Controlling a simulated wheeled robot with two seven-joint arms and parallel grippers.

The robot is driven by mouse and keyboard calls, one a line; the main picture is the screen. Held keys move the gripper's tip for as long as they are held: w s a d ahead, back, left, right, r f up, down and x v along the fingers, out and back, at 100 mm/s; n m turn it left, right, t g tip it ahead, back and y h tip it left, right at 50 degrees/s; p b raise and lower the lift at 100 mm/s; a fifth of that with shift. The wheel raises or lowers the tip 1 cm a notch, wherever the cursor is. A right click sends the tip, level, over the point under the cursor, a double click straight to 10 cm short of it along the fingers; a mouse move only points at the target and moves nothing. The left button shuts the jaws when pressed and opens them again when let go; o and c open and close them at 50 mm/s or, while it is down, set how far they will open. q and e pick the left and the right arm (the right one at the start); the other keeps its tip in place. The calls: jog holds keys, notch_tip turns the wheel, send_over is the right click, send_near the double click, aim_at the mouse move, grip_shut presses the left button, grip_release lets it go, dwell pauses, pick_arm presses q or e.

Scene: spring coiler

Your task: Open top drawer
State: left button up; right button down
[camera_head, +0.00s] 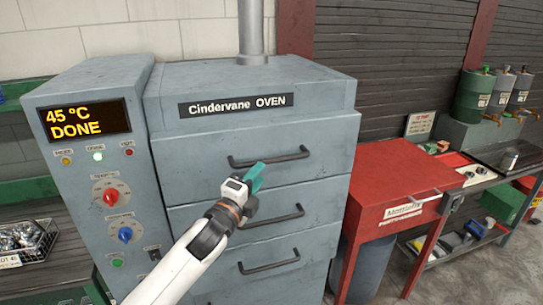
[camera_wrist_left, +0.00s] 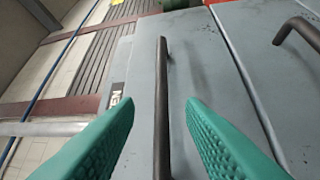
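The grey oven (camera_head: 250,130) labelled "Cindervane OVEN" has several stacked drawers with dark bar handles. The top drawer (camera_head: 325,160) is closed, and its handle (camera_head: 270,158) runs across its front. My left gripper (camera_head: 255,177) is in front of the top drawer, just below the handle's middle in the head view. In the left wrist view, the two green fingers are open and the top handle (camera_wrist_left: 162,110) shows in the gap between them. I cannot tell whether the handle is within finger depth. My right gripper is in neither view.
A control panel (camera_head: 97,175) reading "45 °C DONE" stands left of the drawers. A red table (camera_head: 395,180) stands close at the right, with a grey bin (camera_head: 362,262) under it. A wire basket (camera_head: 35,240) sits at the far left. Lower drawer handles (camera_head: 272,218) stick out below.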

aim_at(270, 163)
pick_arm(q)
jog(key=p+x, duration=0.1)
jog(key=x, duration=0.7)
jog(key=shift+d+f, duration=0.1)
jog(key=shift+d, duration=0.1)
grip_shut()
